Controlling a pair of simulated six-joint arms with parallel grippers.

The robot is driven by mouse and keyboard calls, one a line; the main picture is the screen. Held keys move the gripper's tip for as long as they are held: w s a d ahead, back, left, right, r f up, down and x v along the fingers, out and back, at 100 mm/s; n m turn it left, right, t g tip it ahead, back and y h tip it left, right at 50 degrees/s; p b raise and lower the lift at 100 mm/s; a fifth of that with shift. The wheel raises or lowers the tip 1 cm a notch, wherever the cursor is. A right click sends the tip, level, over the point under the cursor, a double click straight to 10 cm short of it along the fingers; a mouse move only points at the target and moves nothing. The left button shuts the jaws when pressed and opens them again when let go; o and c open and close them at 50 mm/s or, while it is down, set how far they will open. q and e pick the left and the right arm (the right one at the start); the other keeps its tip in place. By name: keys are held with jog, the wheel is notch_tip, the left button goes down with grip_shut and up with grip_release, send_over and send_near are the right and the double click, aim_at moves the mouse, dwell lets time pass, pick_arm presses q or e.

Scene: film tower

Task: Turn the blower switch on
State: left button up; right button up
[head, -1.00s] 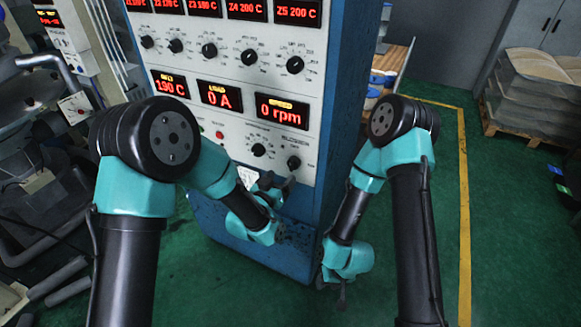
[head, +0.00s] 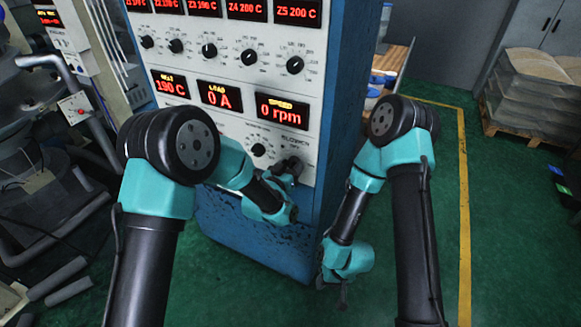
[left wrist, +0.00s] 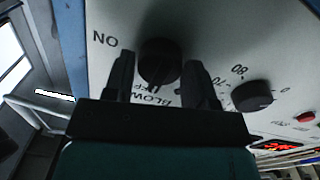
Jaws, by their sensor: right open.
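The blower switch is a black knob (left wrist: 160,62) on the white panel (left wrist: 230,30), with ON printed to its left and BLOWER partly covered in the left wrist view. My left gripper (left wrist: 158,72) has one finger on each side of the knob, apparently open around it; contact is unclear. In the head view my left gripper (head: 289,168) is at the panel's lower right and covers most of the knob. The knob's pointer setting is hard to read. My right gripper (head: 343,290) is open and empty, low in front of the cabinet's right edge.
Another dial (head: 258,150) sits just left of the blower knob, with red readouts (head: 282,109) above. The blue cabinet (head: 345,100) carries the panel. A pallet of sacks (head: 540,95) stands far right. The green floor (head: 510,220) at right is mostly clear.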

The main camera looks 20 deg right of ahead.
pick_arm(q)
jog(key=c, duration=0.5)
jog(key=shift+c, duration=0.2)
jog(key=shift+m, duration=0.4)
jog(key=m, duration=1.1)
jog(key=shift+s, duration=0.1)
jog(key=m, duration=0.5)
jog(key=shift+d+m+y, duration=0.1)
jog(key=shift+m+y, duration=0.2)
jog(key=shift+m, duration=0.1)
